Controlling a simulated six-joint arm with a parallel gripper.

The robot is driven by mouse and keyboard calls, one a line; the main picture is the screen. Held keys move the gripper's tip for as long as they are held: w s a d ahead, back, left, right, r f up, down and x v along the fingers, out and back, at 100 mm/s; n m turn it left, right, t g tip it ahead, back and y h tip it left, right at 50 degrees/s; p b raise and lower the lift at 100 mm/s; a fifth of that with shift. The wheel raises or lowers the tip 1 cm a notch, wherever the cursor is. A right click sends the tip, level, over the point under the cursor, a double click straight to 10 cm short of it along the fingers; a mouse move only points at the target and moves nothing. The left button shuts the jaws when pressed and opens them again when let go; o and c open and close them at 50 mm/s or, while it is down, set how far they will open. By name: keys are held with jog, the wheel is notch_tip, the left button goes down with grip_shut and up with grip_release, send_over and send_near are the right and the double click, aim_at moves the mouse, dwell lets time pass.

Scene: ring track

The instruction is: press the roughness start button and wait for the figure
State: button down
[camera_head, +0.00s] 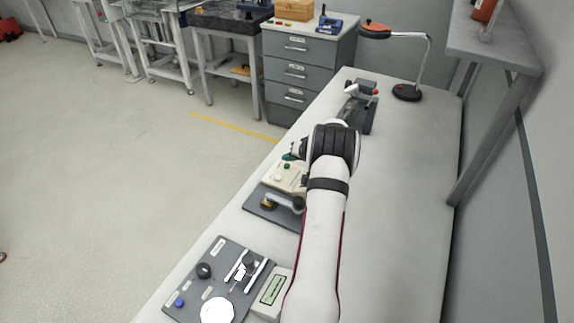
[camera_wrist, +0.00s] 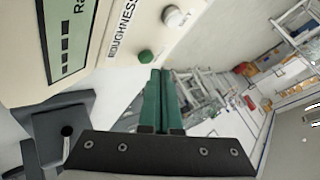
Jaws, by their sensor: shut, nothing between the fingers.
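The roughness unit is a cream box (camera_head: 283,180) on the bench, left of my arm in the head view. In the wrist view its panel (camera_wrist: 118,75) bears a ROUGHNESS label, a green button (camera_wrist: 145,57) and a white knob or button (camera_wrist: 173,15). Its greenish display (camera_wrist: 70,38) shows "Ra" with a row of dark dashes. My gripper (camera_wrist: 160,72) is shut, its green fingers together and empty. The fingertips are close beside the green button; I cannot tell if they touch. In the head view my arm hides part of the unit.
A grey plate with a dark knob (camera_head: 204,270) and a blue button (camera_head: 179,302) lies at the front left. A small display box (camera_head: 272,287) is beside it. A grey device (camera_head: 360,105) and a magnifier lamp (camera_head: 407,92) stand farther back. The bench right of my arm is clear.

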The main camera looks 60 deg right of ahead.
aim_at(289, 170)
jog(key=shift+f, duration=0.15)
jog(key=shift+f, duration=0.3)
jog(key=shift+f, duration=0.55)
dwell(0.9)
jog(key=shift+r, duration=0.95)
jog(key=shift+r, duration=0.1)
notch_tip(289, 170, up, 5)
jog(key=shift+f, duration=0.1)
dwell(0.6)
